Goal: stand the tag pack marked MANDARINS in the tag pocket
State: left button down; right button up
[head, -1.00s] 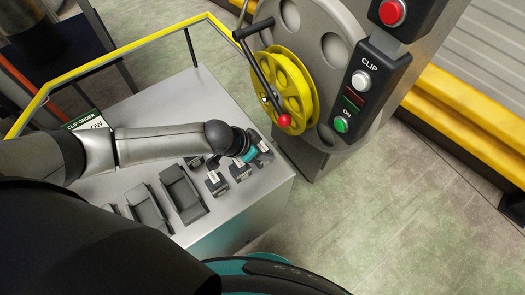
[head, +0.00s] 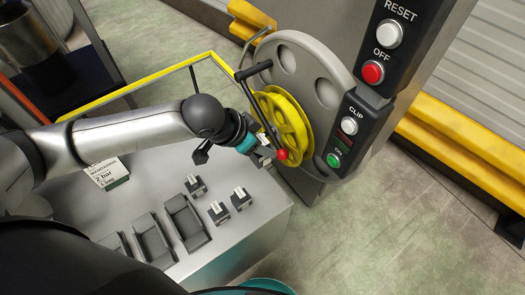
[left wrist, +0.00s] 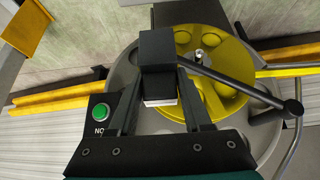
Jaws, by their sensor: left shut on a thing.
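My left gripper (head: 262,152) is shut on a dark tag pack, raised above the table's back right, in front of the yellow reel. In the left wrist view the dark pack (left wrist: 160,52) sits between the fingers, its white edge (left wrist: 160,102) showing below. Its marking cannot be read. Three more dark tag packs with white labels stand on the table: one at the back (head: 196,185), one in front (head: 218,212) and one at right (head: 240,198). Their labels are too small to read. I cannot tell which thing is the tag pocket. My right gripper is not in view.
Several dark open trays (head: 186,222) stand on the grey table (head: 262,215). An order card (head: 106,174) stands at the left. The clipper's yellow reel (head: 283,122), crank with red knob (head: 282,154) and button panel (head: 350,135) are close beyond the gripper.

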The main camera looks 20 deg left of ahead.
pick_arm(q)
jog(key=shift+r, duration=0.6)
jog(key=shift+w+r, duration=0.2)
jog(key=shift+r, duration=0.15)
jog(key=w+a+r+n+t+y+b, duration=0.1)
jog(key=a+r+n+y+b, duration=0.3)
jog(key=r+n, duration=0.3)
notch_tip(320, 180, up, 5)
jog(key=shift+f+n+b, duration=0.1)
jog(key=shift+n+b, duration=0.2)
jog(key=shift+b, duration=0.05)
jog(key=shift+w+a, duration=0.1)
jog(key=shift+a, duration=0.05)
